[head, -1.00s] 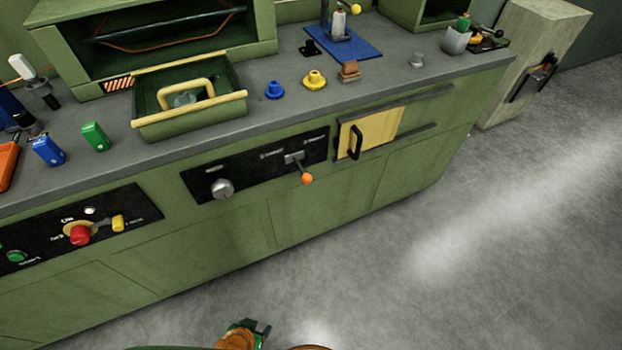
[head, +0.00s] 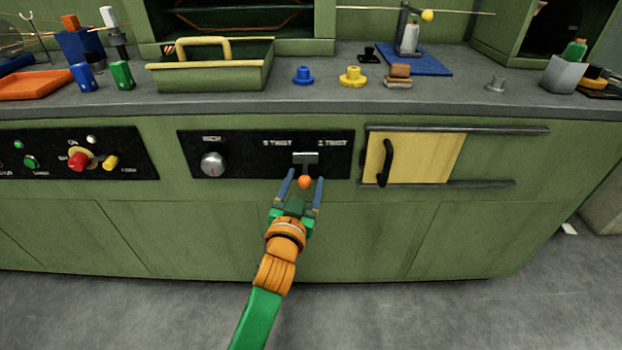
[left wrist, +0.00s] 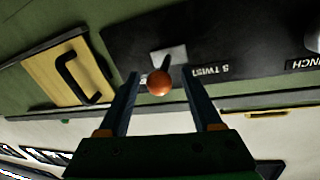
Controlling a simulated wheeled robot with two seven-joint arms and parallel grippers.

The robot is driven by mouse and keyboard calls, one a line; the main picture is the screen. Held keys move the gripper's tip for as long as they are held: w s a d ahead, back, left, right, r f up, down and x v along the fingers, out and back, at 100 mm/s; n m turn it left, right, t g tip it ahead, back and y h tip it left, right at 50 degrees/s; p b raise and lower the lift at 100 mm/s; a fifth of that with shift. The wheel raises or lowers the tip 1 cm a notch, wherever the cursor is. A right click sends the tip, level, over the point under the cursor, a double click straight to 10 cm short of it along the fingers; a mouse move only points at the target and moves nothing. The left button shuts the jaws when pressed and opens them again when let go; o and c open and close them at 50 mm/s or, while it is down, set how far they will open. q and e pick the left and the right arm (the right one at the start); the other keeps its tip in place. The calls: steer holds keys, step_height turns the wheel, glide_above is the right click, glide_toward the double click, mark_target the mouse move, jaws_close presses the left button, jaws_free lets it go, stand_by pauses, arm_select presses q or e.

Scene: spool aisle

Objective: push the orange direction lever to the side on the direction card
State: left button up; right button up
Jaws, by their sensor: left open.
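The orange ball-tipped direction lever (head: 304,181) hangs down from a grey mount (head: 305,158) on the black control panel (head: 250,150), between the S TWIST and Z TWIST labels. My left gripper (head: 306,177) is open, with one blue-grey finger on each side of the orange ball in the head view. In the left wrist view the orange ball (left wrist: 159,86) shows between the open fingers (left wrist: 164,88), nearer the left one. I cannot tell whether a finger touches it. My right gripper is not in view.
A silver knob (head: 212,164) is left of the lever on the same panel. A yellow sliding door (head: 425,157) with a black handle is close on the right. A red button (head: 78,161) is on the far-left panel. The green cabinet front below is bare.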

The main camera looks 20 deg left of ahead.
mark_target(306, 171)
arm_select(q)
steer(key=shift+w+a, duration=0.15)
steer(key=shift+w, duration=1.65)
steer(key=shift+a, duration=0.1)
jaws_close()
steer(key=shift+f, duration=0.15)
